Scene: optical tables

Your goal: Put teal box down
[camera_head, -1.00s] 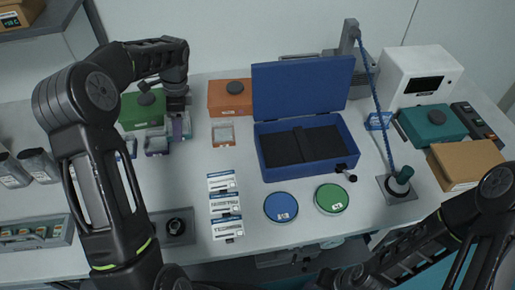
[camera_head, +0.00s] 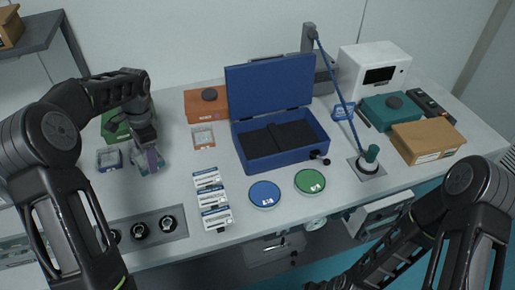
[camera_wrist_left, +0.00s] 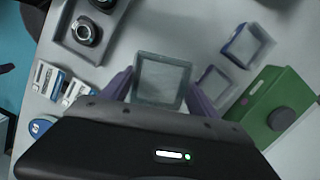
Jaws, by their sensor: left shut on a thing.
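My left gripper (camera_head: 149,158) is shut on a small clear-topped box with a dull grey-teal rim, the teal box (camera_wrist_left: 161,80). In the left wrist view the box sits between the two purple fingers (camera_wrist_left: 162,88). In the head view the held teal box (camera_head: 143,168) shows partly below the fingers, over the left part of the table. I cannot tell whether its underside touches the table. My right gripper is out of view; only my right arm shows at the lower right.
A navy-rimmed box (camera_head: 108,160) and a green box (camera_head: 115,124) stand close to the held box. A grey holder (camera_head: 175,225) with round parts lies in front, labelled packs (camera_head: 211,199) to the right. An orange-rimmed box (camera_head: 203,137) lies behind. Bare table surrounds the gripper's right side.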

